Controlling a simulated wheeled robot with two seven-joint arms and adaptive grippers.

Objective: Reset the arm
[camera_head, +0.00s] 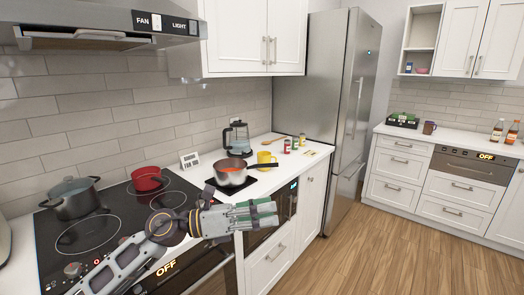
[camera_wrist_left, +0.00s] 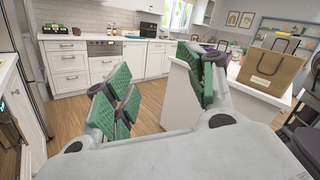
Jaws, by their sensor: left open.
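My left arm reaches in from the bottom left of the head view, in front of the stove. My left gripper (camera_head: 262,214) points to the right, out over the front edge of the counter. In the left wrist view its green-padded fingers (camera_wrist_left: 165,90) are spread apart with nothing between them. It touches no object that I can see. My right gripper is in neither view.
The black cooktop (camera_head: 100,232) bears a grey pot (camera_head: 72,200) and a red pot (camera_head: 147,180). A paper bag (camera_wrist_left: 272,72) stands on a white counter. Wooden floor (camera_head: 420,240) is clear.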

